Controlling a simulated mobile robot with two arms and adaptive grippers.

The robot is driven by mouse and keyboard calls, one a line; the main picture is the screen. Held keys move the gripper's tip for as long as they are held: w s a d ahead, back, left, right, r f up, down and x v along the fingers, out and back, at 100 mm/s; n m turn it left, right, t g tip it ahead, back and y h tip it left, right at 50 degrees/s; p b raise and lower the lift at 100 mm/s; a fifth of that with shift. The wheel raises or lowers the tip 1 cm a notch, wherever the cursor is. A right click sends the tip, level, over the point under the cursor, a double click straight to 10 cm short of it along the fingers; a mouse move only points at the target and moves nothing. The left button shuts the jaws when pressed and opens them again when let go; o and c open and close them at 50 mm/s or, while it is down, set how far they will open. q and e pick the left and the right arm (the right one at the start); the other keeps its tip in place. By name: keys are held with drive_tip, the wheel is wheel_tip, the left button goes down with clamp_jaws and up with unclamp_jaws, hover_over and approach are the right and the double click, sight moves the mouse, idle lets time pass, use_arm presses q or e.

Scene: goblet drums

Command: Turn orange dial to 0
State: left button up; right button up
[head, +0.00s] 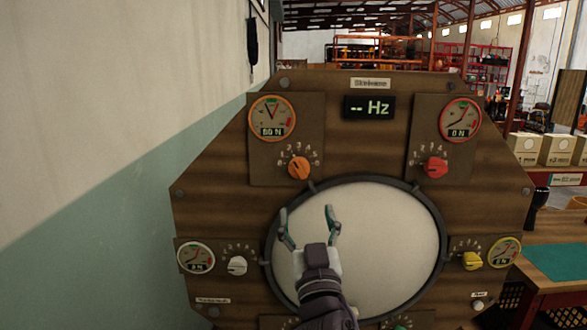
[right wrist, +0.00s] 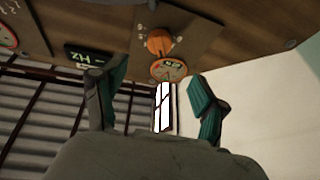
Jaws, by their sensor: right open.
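The orange dial (head: 299,168) sits on the upper left wooden plate of the panel, under a round gauge with an orange rim (head: 272,118) that reads 80 N or similar. Its numbers are too small to read surely. The orange dial also shows in the right wrist view (right wrist: 160,42), beyond and between the fingers. My right gripper (head: 308,226) is open and empty, in front of the white drum skin, below the orange dial and apart from it. In the right wrist view its two fingers (right wrist: 158,95) are spread. My left gripper is not in view.
A red dial (head: 434,167), a white dial (head: 237,265) and a yellow dial (head: 472,261) sit on the same panel. The round drum skin (head: 390,240) has a dark raised rim. A wall (head: 100,110) stands at left, a green-topped table (head: 555,262) at right.

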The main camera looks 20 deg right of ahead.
sight(300, 170)
drive_tip(key=p+x, duration=0.3)
drive_tip(key=x, duration=1)
drive_tip(key=shift+w+d+r, duration=0.1)
drive_tip(key=shift+w+r, duration=0.15)
drive_tip(key=c, duration=1.1)
drive_tip(key=shift+r+n+y+p, duration=0.15)
drive_tip(key=shift+n+y+p, duration=0.35)
drive_tip(key=shift+n+p, duration=0.5)
drive_tip(key=shift+c, duration=0.2)
drive_tip(key=n+g+y+p, duration=0.1)
drive_tip(key=n+p, duration=0.3)
drive_tip(key=n+y+p, duration=0.2)
drive_tip(key=n+p, duration=0.2)
drive_tip(key=p, duration=0.1)
drive_tip(key=n+g+y+p, duration=0.1)
drive_tip(key=n+p, duration=0.3)
drive_tip(key=p, duration=0.1)
drive_tip(key=shift+g+y, duration=0.3)
drive_tip(key=shift+y, duration=0.1)
drive_tip(key=shift+n+p, duration=0.7)
drive_tip(key=shift+p, duration=0.1)
drive_tip(key=shift+f, duration=0.25)
